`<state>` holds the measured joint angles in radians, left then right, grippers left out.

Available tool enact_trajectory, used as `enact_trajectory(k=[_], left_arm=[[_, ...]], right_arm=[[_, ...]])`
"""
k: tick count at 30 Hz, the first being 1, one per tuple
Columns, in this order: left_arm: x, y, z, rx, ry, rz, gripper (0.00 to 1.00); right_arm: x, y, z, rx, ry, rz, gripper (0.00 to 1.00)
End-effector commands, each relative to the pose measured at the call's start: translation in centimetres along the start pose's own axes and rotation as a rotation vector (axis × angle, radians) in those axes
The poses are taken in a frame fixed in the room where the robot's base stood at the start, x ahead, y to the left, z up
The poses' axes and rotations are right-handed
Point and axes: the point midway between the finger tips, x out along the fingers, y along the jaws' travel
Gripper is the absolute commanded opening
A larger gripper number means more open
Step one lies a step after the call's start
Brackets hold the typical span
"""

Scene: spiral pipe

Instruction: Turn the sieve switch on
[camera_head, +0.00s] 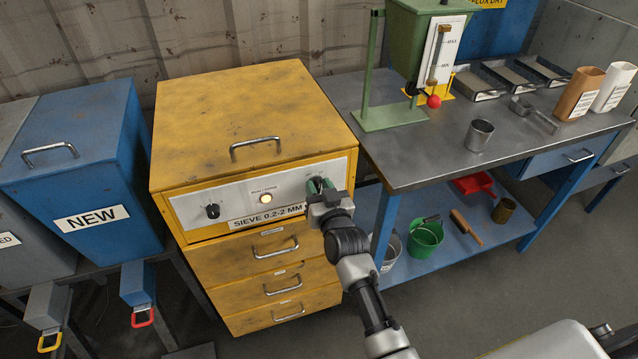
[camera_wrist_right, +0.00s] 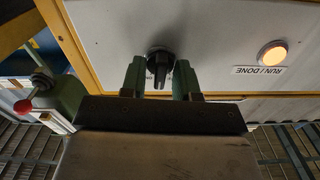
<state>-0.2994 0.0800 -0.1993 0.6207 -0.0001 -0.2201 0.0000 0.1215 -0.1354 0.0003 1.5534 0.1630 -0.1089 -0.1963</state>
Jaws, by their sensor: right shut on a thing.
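The yellow sieve cabinet (camera_head: 225,110) has a pale front panel labelled "SIEVE 0.2-2 MM". My right gripper (camera_head: 321,186) is at the right end of this panel and covers most of the switch there. In the right wrist view, the black switch knob (camera_wrist_right: 160,61) sits between the two green fingers of my right gripper (camera_wrist_right: 159,70), which is shut on it. The knob's pointer faces down in that picture; its markings are too small to read. A round "RUN / DONE" lamp (camera_head: 265,199) glows warm on the panel; it also shows in the wrist view (camera_wrist_right: 273,54). My left gripper is not in view.
A second black knob (camera_head: 212,211) is at the panel's left. Drawers with handles (camera_head: 280,250) lie below. A blue "NEW" bin (camera_head: 80,170) stands left. A workbench (camera_head: 430,160) with a green hopper (camera_head: 415,45) and a metal cup (camera_head: 479,135) stands right.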

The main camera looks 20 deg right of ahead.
Motion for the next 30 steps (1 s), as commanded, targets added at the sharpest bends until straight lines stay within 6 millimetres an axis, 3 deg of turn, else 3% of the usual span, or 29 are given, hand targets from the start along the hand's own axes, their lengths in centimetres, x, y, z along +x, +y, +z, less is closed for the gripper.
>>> enact_trajectory(k=[15,30], left_arm=[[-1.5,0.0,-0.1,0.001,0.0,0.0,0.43],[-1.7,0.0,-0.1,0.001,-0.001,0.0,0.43]], right_arm=[[0.0,0.1,0.0,0.361,-0.002,0.0,0.07],[0.0,0.1,0.1,0.441,0.0,0.0,0.07]])
